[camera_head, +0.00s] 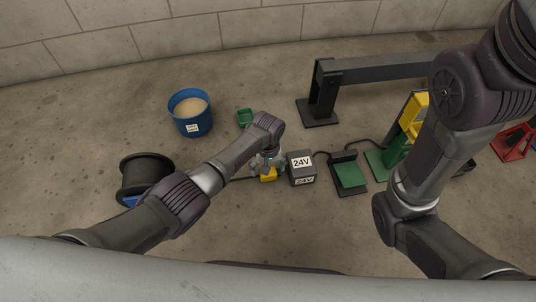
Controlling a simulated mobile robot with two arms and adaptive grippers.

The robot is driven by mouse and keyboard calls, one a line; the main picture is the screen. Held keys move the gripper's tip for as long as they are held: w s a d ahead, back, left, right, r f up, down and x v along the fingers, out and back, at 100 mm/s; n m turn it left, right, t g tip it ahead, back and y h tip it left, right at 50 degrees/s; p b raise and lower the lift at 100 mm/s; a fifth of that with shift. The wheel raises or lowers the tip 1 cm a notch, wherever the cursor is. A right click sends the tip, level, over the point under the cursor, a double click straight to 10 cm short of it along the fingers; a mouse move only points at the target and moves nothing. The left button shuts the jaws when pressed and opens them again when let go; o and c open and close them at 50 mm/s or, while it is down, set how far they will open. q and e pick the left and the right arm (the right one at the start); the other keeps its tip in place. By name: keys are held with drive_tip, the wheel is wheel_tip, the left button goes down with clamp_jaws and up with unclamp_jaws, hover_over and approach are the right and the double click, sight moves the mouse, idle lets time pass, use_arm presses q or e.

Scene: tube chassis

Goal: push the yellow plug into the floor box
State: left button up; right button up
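The yellow plug (268,175) is small and sits between the fingers of my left gripper (267,167), just left of a dark box. My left gripper reaches down from the left and appears shut on the plug. The hand partly hides the plug. The dark box, marked 24V, looks like the floor box (307,174) and stands on the floor. A small gap seems to lie between plug and box; whether they touch is hard to tell. My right arm rises on the right, and its gripper is outside the picture.
A dark cable spool (146,170) stands at left, with a cable running toward the plug. A blue bucket (190,129), a small green container (244,117), a green-topped pedal (350,175) and a black beam stand (322,92) surround the area. The front floor is clear.

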use_arm(q)
wheel_tip(320, 180, up, 9)
idle(0.3)
drive_tip(key=shift+f, duration=0.1)
